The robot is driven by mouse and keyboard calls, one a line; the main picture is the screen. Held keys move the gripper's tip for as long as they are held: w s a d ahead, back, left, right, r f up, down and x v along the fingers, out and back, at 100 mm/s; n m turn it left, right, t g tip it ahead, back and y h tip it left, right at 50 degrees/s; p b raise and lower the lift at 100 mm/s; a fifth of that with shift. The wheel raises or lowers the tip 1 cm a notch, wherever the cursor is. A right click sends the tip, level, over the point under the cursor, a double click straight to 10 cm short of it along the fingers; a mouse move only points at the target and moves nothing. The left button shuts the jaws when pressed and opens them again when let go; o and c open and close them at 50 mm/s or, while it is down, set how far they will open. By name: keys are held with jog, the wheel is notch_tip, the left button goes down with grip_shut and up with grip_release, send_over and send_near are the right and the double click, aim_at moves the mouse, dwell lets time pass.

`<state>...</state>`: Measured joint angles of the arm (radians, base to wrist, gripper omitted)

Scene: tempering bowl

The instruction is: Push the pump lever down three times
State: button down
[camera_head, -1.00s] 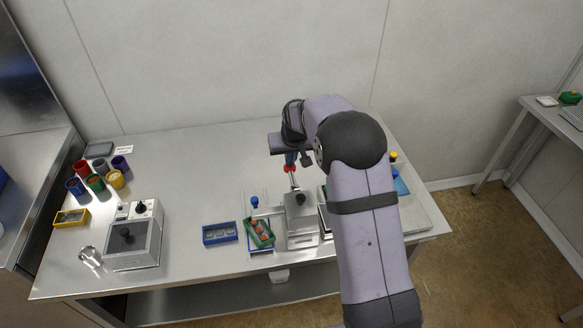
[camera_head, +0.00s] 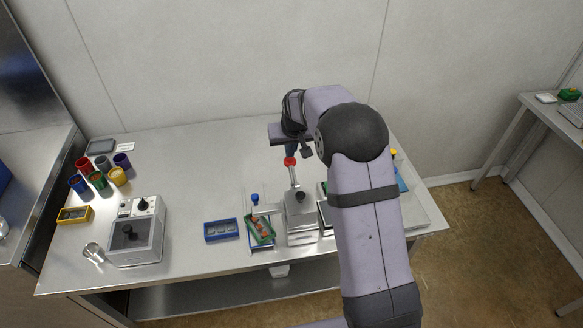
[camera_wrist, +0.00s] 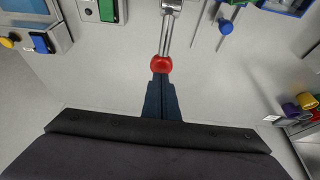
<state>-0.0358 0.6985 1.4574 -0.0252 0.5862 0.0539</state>
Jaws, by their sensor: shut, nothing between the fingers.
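The pump lever is a thin metal rod (camera_head: 293,177) with a red ball knob (camera_head: 290,161) at its far end. It rises from a silver pump unit (camera_head: 301,222). In the wrist view the red knob (camera_wrist: 161,64) sits right at my fingertips, and the rod (camera_wrist: 168,35) runs away from it to the metal pivot. My gripper (camera_wrist: 160,80) is shut and empty, its fingertips over or against the knob. I cannot tell if they touch. In the head view my gripper (camera_head: 290,152) is just above the knob, partly hidden by my arm.
A green tray (camera_head: 261,231) and a blue tray (camera_head: 221,230) stand left of the pump. A grey machine with a dial (camera_head: 137,232) and several coloured cups (camera_head: 100,170) are farther left. A blue-topped peg (camera_head: 255,199) stands close to the pump. The back middle of the table is clear.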

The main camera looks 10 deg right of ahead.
aim_at(291, 162)
jog(key=shift+f, duration=0.15)
jog(key=shift+s+f+b, duration=0.1)
jog(key=shift+f+b, duration=1.6)
jog(key=shift+f, duration=0.9)
jog(key=shift+r, duration=0.15)
jog(key=shift+r+p, duration=1.85)
jog(key=shift+r, duration=0.75)
jog(key=shift+f, duration=0.15)
